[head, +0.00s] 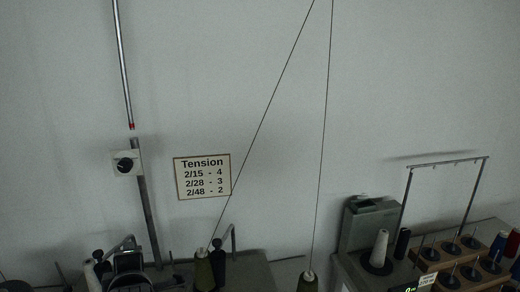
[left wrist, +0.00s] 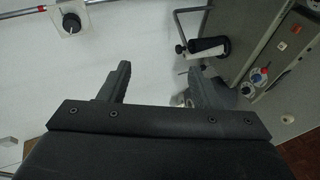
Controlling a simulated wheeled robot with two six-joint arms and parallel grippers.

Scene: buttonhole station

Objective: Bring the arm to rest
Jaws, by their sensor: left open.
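My left gripper (left wrist: 158,76) shows in the left wrist view with its two dark fingers apart and nothing between them. Behind the fingers is a pale surface. My right gripper is in neither view.
A tension dial (head: 125,165) sits on a pole beside a tension sign (head: 202,176). A bobbin rack (head: 455,258) is at right. A grey panel with dials (left wrist: 258,75) is right of my left gripper.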

